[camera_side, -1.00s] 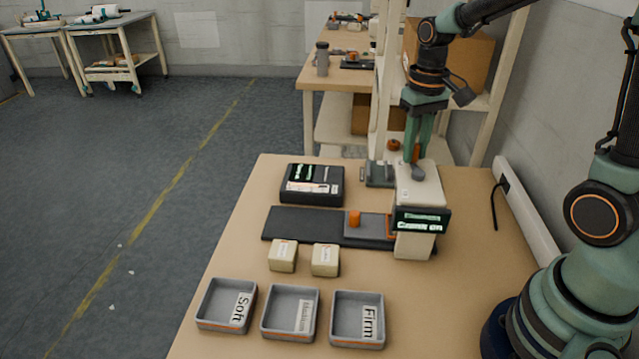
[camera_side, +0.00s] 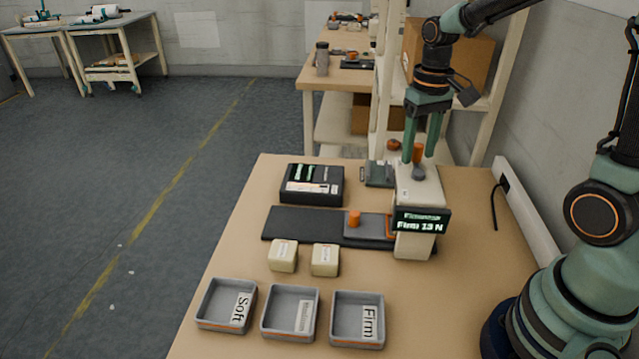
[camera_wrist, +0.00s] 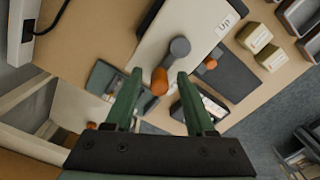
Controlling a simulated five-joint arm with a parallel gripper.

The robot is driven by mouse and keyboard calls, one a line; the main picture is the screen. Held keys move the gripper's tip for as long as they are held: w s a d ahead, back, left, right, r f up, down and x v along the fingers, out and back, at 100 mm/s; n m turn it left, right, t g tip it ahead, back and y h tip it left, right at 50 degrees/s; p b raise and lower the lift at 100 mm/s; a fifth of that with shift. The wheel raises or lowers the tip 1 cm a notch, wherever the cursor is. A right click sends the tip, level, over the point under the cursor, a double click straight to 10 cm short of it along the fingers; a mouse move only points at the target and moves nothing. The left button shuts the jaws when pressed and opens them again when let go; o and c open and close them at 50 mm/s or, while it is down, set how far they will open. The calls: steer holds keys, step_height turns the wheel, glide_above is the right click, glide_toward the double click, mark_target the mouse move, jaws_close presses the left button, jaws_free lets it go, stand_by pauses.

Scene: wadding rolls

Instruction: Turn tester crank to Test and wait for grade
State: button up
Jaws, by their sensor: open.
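The tester (camera_side: 415,215) is a cream housing on the table with a dark display (camera_side: 421,220) reading "Firm 13 N"; the line above is blurred. Its crank has a grey hub and arm (camera_wrist: 180,46) and an orange knob (camera_wrist: 159,84), on top of the housing. My gripper (camera_side: 418,158) is open above the housing, pointing down. In the wrist view its fingers (camera_wrist: 160,75) stand on either side of the orange knob, with a gap on each side. Any Test mark by the crank is not legible.
A dark base with a grey slide (camera_side: 366,230) and orange post (camera_side: 354,218) is left of the tester. Two cream blocks (camera_side: 283,255) (camera_side: 324,260) lie nearer. Trays marked Soft (camera_side: 207,315), an unclear label (camera_side: 272,322) and Firm (camera_side: 343,328) line the front. A black case (camera_side: 312,190) is behind.

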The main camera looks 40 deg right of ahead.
steer(key=shift+r, duration=3.5)
steer(key=s+a+r+n+t, duration=0.1)
steer(key=s+a+n+t, duration=0.2)
steer(key=s+a+t, duration=0.2)
steer(key=shift+s+a+t, duration=0.3)
steer(key=shift+s+a, duration=0.35)
steer(key=shift+a, duration=0.75)
